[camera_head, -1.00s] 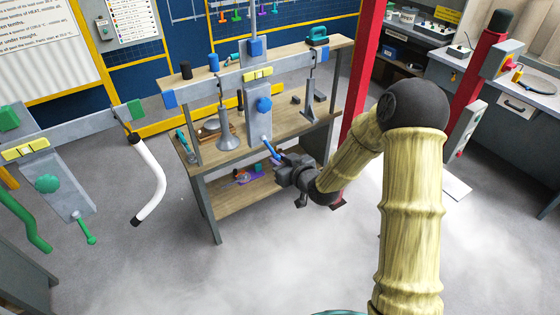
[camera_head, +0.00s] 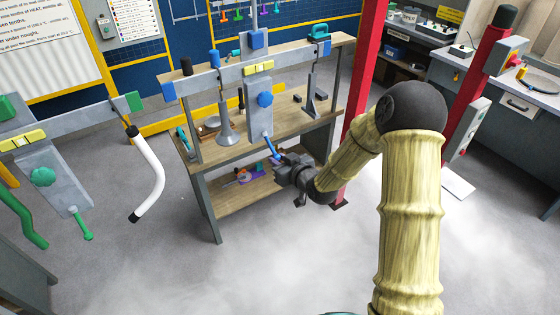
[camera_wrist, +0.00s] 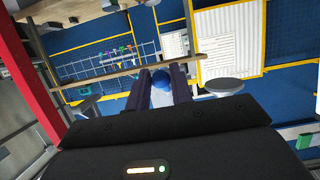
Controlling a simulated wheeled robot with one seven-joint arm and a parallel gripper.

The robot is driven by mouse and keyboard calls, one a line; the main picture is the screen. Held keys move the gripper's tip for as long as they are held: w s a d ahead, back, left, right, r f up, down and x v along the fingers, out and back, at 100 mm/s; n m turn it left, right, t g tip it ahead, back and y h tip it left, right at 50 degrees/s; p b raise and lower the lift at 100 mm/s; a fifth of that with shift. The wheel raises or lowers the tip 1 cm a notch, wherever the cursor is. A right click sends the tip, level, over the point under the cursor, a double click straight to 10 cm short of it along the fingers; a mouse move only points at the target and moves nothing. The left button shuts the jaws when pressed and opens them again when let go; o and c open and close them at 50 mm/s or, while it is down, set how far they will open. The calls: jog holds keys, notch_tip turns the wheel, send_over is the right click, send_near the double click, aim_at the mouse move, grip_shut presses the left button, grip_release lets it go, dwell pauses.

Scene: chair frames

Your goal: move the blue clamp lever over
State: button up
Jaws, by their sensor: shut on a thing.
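The blue clamp lever (camera_head: 271,147) hangs from the lower end of a grey plate (camera_head: 258,122) that carries a round blue knob (camera_head: 265,99). It slants down to the right into my gripper (camera_head: 279,160). My gripper is shut on the lever's lower end, in front of the wooden bench. In the wrist view, the dark fingers (camera_wrist: 164,86) stand on either side of the grey plate, and the blue knob (camera_wrist: 161,79) shows between their tips. The lever's gripped end is hidden there.
A grey beam (camera_head: 205,77) with a yellow block (camera_head: 258,67) crosses above the wooden bench (camera_head: 225,202). A similar plate with a green lever (camera_head: 83,226) and a white curved handle (camera_head: 151,172) hang at left. A red post (camera_head: 361,85) stands right of the bench.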

jog(key=shift+w+a+f+b, duration=0.15)
jog(key=shift+w+f+b, duration=0.1)
jog(key=shift+f+b, duration=0.2)
jog(key=shift+w+a+f+b, duration=0.15)
jog(key=shift+w+f+b, duration=0.1)
jog(key=shift+f+b, duration=0.15)
jog(key=shift+w+a+f, duration=0.1)
jog(key=shift+w, duration=0.1)
jog(key=shift+w+a+f+b, duration=0.55)
jog(key=shift+w+f+b, duration=0.1)
jog(key=shift+w+b, duration=0.15)
jog(key=o, duration=0.8)
jog(key=shift+o, duration=0.2)
jog(key=shift+s, duration=0.1)
